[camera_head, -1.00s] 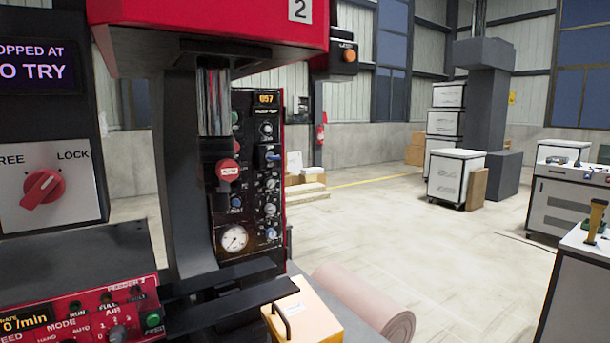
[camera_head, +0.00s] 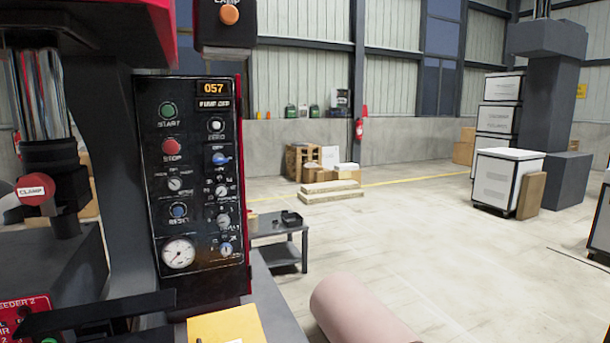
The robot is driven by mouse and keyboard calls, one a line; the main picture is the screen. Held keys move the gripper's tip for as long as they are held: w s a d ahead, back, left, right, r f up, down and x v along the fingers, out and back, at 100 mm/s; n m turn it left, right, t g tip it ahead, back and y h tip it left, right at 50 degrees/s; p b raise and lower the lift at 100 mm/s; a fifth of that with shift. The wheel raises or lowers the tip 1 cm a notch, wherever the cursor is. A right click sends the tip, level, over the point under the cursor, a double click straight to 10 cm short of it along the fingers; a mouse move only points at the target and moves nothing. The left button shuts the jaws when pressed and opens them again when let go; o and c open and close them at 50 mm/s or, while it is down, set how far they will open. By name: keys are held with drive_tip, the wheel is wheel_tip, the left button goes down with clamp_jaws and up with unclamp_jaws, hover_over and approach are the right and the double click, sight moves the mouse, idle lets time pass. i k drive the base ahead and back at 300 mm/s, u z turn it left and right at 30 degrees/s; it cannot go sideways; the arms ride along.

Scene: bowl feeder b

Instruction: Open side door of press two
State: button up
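Press two stands close at the left, with its red upper body (camera_head: 95,30) cut off by the picture's edge. Its black control panel (camera_head: 198,180) faces me, with a 057 display, buttons, knobs and a round gauge. A red edge runs down the panel's right side. My gripper is not in view.
A yellow box (camera_head: 225,326) and a pink roll (camera_head: 360,312) are at the bottom. A low grey table (camera_head: 280,237) stands beyond the press. White cabinets (camera_head: 508,180) and a grey column (camera_head: 553,100) are at the back right.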

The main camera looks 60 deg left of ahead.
sight(239, 101)
drive_tip(key=z, duration=0.05)
drive_tip(key=i, duration=2.55)
drive_tip(key=u, duration=1.7)
drive_tip(key=i, duration=0.2)
drive_tip(key=u, duration=2.5)
drive_tip(key=i, duration=0.65)
drive_tip(key=u, duration=0.25)
